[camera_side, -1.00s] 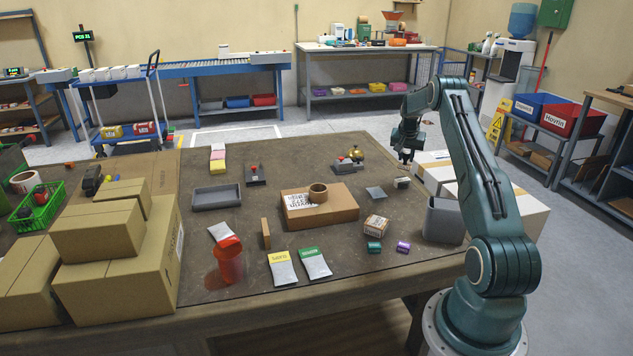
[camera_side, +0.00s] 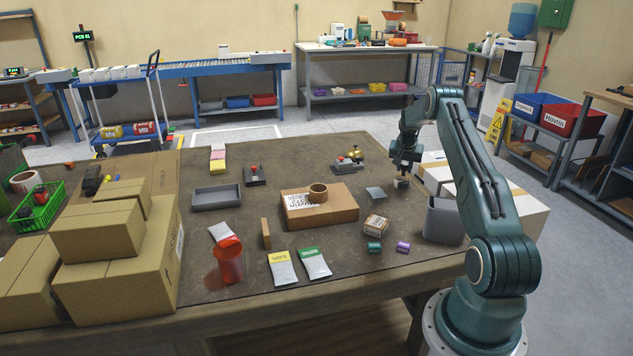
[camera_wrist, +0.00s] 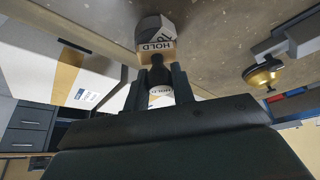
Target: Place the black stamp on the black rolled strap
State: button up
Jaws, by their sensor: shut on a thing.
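The black stamp (camera_side: 401,183) stands near the right back of the table, with a pale labelled block under its dark handle. In the wrist view the stamp (camera_wrist: 155,37) shows its block marked HOLD. My gripper (camera_side: 403,168) is right above the block, shut on the stamp's dark handle. In the wrist view my gripper (camera_wrist: 160,80) has its fingers on either side of the handle. Whether the block touches the table is unclear. I cannot make out a black rolled strap; a teal roll (camera_side: 374,247) and a purple roll (camera_side: 403,246) lie near the front right.
A grey bin (camera_side: 443,220) stands at the right edge. A small carton (camera_side: 376,224), a grey square (camera_side: 376,193) and a brass bell (camera_side: 355,155) are near the gripper. A flat box (camera_side: 335,211) carries a brown ring (camera_side: 318,192).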

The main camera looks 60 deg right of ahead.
jog(key=o, duration=1)
jog(key=shift+r, duration=0.15)
jog(key=shift+v, duration=5.95)
